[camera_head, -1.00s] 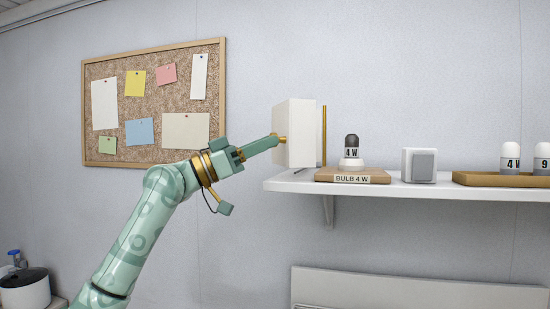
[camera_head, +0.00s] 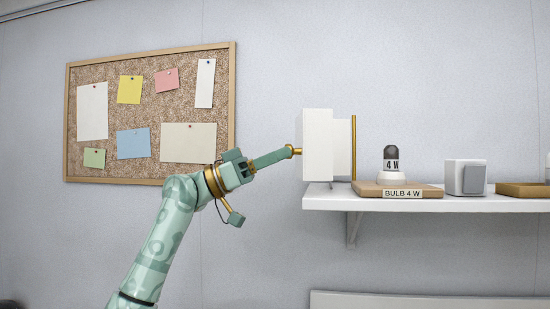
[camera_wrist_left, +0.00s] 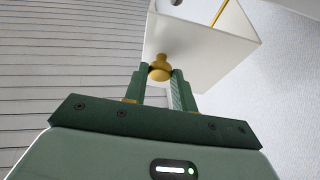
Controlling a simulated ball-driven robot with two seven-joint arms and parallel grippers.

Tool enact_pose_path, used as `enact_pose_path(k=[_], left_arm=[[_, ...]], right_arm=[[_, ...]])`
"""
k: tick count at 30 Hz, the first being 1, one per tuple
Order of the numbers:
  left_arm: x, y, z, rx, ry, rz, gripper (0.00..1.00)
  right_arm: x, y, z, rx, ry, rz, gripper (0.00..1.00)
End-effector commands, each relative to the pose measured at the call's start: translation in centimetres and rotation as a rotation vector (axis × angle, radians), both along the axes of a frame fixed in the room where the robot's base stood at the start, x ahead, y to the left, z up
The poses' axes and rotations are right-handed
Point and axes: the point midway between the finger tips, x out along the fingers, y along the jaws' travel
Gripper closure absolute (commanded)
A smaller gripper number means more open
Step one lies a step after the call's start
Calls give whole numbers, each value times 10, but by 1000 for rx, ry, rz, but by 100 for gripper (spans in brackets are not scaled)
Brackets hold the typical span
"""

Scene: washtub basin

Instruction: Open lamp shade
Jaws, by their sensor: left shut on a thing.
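The lamp shade (camera_head: 318,145) is a white box-like shell at the left end of the shelf. A narrower white part (camera_head: 342,148) shows just right of it, then an upright brass rod (camera_head: 354,148). A round brass knob (camera_head: 296,151) sticks out from the shade's left side. My left gripper (camera_head: 287,153) is shut on this knob. In the left wrist view the knob (camera_wrist_left: 160,68) sits between the fingertips (camera_wrist_left: 158,77), with the white shade (camera_wrist_left: 205,50) behind it. My right gripper is not in view.
On the white shelf (camera_head: 400,204) a bulb marked 4 W (camera_head: 391,162) stands on a wooden base (camera_head: 375,188) labelled BULB 4 W. A white-grey block (camera_head: 465,177) and a wooden tray (camera_head: 522,189) are further right. A cork board (camera_head: 105,170) hangs at left.

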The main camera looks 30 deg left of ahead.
Motion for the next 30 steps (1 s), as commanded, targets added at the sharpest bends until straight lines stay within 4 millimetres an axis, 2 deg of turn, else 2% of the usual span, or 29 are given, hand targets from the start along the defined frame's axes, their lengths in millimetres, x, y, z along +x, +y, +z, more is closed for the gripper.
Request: enact_pose_path(k=[4, 5, 6, 7, 15, 19, 23, 30], left_arm=[[0, -1, -1, 3, 1, -2, 100], [0, -1, -1, 3, 1, -2, 65], [0, -1, -1, 3, 1, -2, 54], [0, -1, -1, 3, 1, -1, 52], [0, 0, -1, 1, 0, -1, 52], [-5, 9, -7, 2, 1, 2, 52], [-19, 29, -20, 1, 3, 2, 52], [-54, 79, -47, 2, 4, 2, 52]], right_arm=[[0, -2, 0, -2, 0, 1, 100], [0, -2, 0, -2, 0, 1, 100], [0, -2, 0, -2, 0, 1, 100], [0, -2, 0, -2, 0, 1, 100], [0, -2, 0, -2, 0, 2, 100], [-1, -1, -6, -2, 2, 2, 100], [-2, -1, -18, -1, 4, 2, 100], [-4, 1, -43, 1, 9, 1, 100]])
